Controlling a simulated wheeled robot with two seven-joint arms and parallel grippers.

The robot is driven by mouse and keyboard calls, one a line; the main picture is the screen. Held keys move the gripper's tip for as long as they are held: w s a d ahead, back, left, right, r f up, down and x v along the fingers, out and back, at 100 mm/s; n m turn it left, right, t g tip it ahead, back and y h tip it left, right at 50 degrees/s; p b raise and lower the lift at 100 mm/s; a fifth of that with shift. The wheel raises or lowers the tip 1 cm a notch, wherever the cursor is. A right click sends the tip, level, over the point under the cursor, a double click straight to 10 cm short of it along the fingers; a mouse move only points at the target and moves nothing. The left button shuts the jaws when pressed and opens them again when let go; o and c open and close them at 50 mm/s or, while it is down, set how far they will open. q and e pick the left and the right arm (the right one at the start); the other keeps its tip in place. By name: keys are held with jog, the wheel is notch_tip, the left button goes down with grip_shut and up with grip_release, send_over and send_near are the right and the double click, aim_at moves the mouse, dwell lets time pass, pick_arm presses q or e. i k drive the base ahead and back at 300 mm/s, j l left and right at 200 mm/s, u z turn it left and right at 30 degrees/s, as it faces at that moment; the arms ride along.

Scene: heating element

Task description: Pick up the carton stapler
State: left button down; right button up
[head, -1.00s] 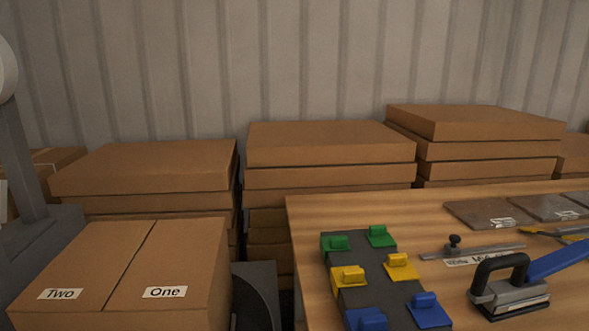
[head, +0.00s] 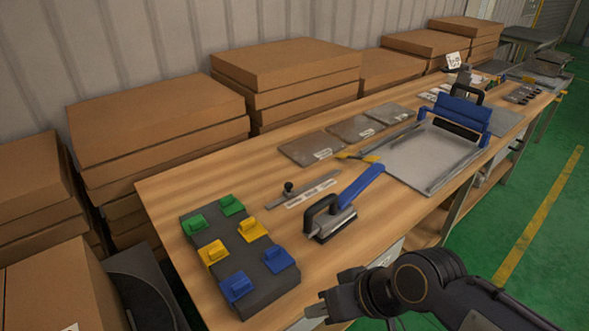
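The carton stapler (head: 333,217) appears to be the tool with a black loop handle, a grey metal base and a long blue arm. It lies on the wooden workbench (head: 165,192), its blue arm pointing up and right. My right gripper (head: 328,297) is at the bench's front edge, below the stapler in the picture and apart from it. I see nothing held in it, but its finger gap is unclear. My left gripper is out of view.
A dark block with green, yellow and blue clips (head: 248,262) sits left of the stapler. A metal ruler-like tool (head: 300,190) lies behind it. Grey plates (head: 312,147) and a blue-barred metal device (head: 428,158) lie farther right. Stacked cartons (head: 285,65) stand behind the bench.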

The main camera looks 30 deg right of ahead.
aim_at(330, 223)
jog(key=z, duration=1.3)
